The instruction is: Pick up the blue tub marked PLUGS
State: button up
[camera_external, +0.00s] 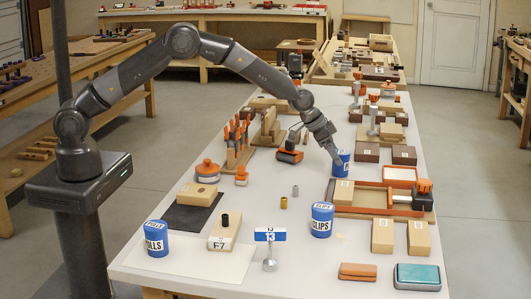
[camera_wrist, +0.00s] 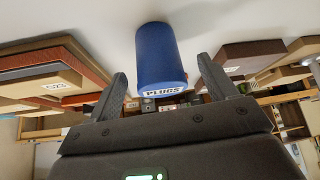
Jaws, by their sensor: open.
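The blue tub marked PLUGS (camera_wrist: 162,55) shows in the wrist view between my two fingers, its label legible. In the external view the same blue tub (camera_external: 342,168) stands on the white bench, partly hidden by my gripper. My gripper (camera_external: 336,157) is at the tub, angled down from the upper left. In the wrist view my gripper (camera_wrist: 162,68) is open, with one finger on each side of the tub and gaps showing beside it. I cannot tell how far the tub reaches between the fingers.
A blue tub marked CLIPS (camera_external: 321,222) stands nearer the front, and another blue tub (camera_external: 156,240) stands at front left. Dark-topped blocks (camera_external: 368,152) and a wooden tray with orange edges (camera_external: 372,212) sit close right of the PLUGS tub. Bare bench lies to its left.

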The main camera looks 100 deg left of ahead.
jog(key=shift+x, duration=1.95)
jog(key=shift+w+r, duration=0.1)
jog(key=shift+w, duration=0.05)
jog(key=shift+c, duration=0.5)
jog(key=c, duration=0.9)
jog(key=shift+c, duration=0.5)
jog(key=shift+r, duration=0.15)
